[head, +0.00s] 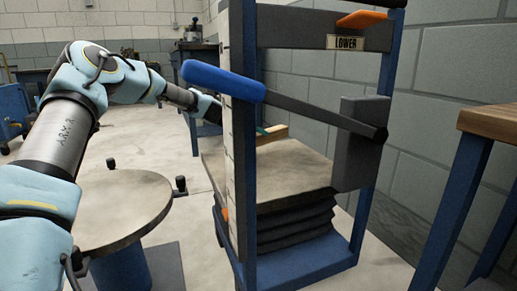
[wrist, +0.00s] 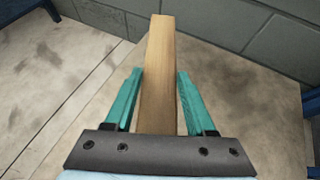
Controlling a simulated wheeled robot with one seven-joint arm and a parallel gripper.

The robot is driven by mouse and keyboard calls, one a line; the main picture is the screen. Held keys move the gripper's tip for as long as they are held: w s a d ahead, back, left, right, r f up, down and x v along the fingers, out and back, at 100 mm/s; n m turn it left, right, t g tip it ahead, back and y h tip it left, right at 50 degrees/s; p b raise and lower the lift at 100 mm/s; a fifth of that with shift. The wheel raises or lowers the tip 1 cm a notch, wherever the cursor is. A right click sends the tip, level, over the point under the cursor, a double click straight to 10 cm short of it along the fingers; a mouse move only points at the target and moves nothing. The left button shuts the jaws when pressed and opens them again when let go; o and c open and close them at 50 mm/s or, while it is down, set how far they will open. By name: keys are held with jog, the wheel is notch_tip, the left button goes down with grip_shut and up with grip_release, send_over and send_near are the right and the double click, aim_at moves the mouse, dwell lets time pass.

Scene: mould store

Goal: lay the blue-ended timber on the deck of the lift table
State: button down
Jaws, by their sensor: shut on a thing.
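The timber (wrist: 158,70) is a plain pale wooden bar; no blue end shows. My gripper (wrist: 160,92) has its teal fingers on either side of it and is shut on it. In the head view, the timber (head: 273,135) shows small at the far left of the lift table's deck (head: 290,180), with part of a teal finger beside it. The deck is a stained tan plate on black bellows; it also lies below the timber in the wrist view (wrist: 245,95). I cannot tell whether the timber touches the deck. The frame's left post hides most of my gripper in the head view.
A round table (head: 115,205) is at left, a wooden-topped bench (head: 490,122) at right. A block wall rises behind.

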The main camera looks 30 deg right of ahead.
aim_at(258, 141)
notch_tip(258, 141, down, 4)
jog(key=shift+f+b, duration=0.2)
jog(key=shift+b, duration=0.9)
jog(key=shift+c, duration=1.1)
grip_release()
jog(key=p+v, duration=0.4)
jog(key=v, duration=0.7)
jog(key=shift+s+a+r, duration=0.1)
jog(key=shift+a+r, duration=0.1)
jog(key=shift+a, duration=0.25)
